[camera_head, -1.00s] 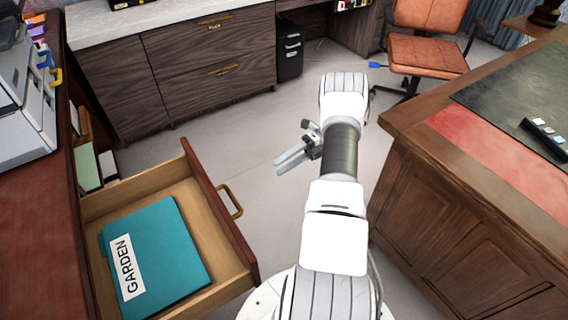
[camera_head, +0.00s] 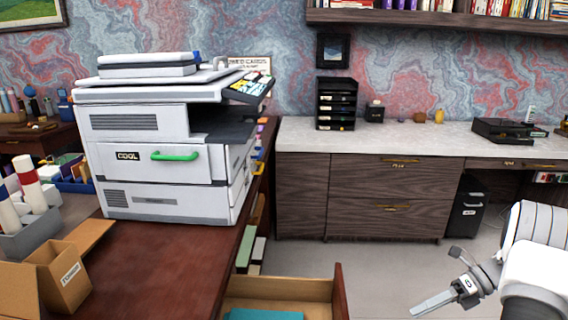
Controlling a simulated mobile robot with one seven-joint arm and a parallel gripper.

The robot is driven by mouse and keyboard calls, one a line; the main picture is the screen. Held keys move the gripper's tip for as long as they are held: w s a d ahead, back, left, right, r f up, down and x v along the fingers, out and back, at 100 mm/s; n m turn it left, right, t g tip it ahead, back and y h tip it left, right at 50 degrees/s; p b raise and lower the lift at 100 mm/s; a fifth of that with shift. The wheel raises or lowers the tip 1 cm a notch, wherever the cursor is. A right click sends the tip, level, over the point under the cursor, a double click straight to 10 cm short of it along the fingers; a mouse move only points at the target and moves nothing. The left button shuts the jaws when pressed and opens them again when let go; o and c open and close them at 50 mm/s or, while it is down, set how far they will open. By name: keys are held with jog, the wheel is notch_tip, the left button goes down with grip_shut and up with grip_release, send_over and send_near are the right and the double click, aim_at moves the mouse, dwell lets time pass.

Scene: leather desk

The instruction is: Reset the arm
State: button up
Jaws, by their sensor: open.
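My gripper (camera_head: 437,304) is at the lower right of the head view, in front of the grey floor. It is seen from the side, its fingers point left and down, and nothing shows between them. My white arm fills the lower right corner, and part of it is cut off by the frame edge. The open drawer (camera_head: 338,292) is at the bottom centre, left of my gripper and apart from it. A teal folder (camera_head: 265,314) lies in the drawer, mostly cut off by the bottom edge.
A white copier (camera_head: 165,150) stands on the reddish-brown desk (camera_head: 165,265) at left. A cardboard box (camera_head: 70,280) is at lower left. Dark wooden cabinets (camera_head: 390,185) with a pale top stand at the back. A black bin (camera_head: 467,215) is at right. Floor between drawer and cabinets is clear.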

jog(key=s+a+r+n+h, duration=0.3)
jog(key=a+r+n+h, duration=0.1)
jog(key=a+r+n, duration=0.3)
jog(key=s+a+r+n+h, duration=0.3)
jog(key=a+r+n, duration=0.2)
jog(key=r+n, duration=0.3)
jog(key=s+a+r+n+t+h, duration=0.3)
jog(key=s+n, duration=0.3)
jog(key=n, duration=0.1)
jog(key=s+a+r+n+t+h, duration=0.2)
jog(key=s+a+r+n+t, duration=0.15)
jog(key=s+n, duration=0.35)
notch_tip(320, 180, up, 16)
jog(key=n+p, duration=0.1)
jog(key=p, duration=1.5)
jog(key=shift+w+r+p, duration=0.2)
jog(key=shift+w+p, duration=0.05)
jog(key=shift+p, duration=0.05)
jog(key=shift+d+n, duration=0.1)
jog(key=shift+n, duration=0.2)
